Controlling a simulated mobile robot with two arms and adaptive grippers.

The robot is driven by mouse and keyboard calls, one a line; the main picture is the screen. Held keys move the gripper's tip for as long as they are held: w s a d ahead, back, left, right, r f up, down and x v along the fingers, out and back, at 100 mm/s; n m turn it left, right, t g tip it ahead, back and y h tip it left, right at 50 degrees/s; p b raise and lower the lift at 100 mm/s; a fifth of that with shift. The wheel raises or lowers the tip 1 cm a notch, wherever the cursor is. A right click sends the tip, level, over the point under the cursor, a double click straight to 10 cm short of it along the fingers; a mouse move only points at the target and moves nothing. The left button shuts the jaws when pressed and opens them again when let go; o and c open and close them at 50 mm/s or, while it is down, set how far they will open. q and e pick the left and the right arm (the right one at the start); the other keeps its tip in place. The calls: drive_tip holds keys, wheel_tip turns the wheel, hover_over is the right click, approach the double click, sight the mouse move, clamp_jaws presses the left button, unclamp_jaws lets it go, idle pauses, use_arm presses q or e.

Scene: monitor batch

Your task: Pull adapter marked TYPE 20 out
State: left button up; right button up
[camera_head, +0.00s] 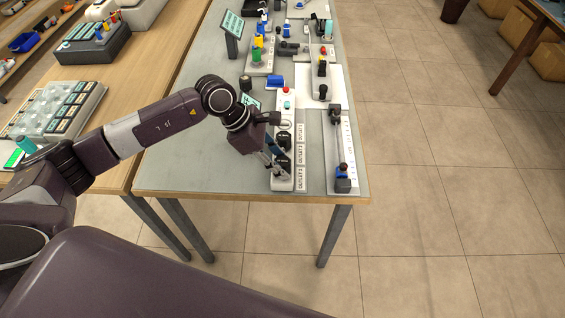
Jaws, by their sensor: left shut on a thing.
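A long white strip (284,184) lies near the front of the grey table, with dark adapters along it and small printed labels (301,158) at its right side. The print is too small to read, so I cannot tell which one says TYPE 20. My left gripper (281,170) reaches down over the near end of the strip. It is shut on a dark adapter there, mostly hidden by the fingers. Another dark adapter (284,140) stands just behind the fingers. I cannot tell whether the held adapter is still seated. My right gripper is out of view.
A second panel (346,150) with a black part and a blue-and-dark part (343,179) lies to the right. A blue block (275,82), a small screen (232,25) and other devices stand farther back. Bare table (190,165) lies to the left.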

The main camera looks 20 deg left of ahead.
sight(280, 161)
use_arm(q)
drive_tip(key=shift+w+r, duration=0.1)
drive_tip(key=shift+r, duration=0.1)
drive_tip(key=shift+r+p, duration=1.3)
drive_tip(key=shift+r, duration=1.2)
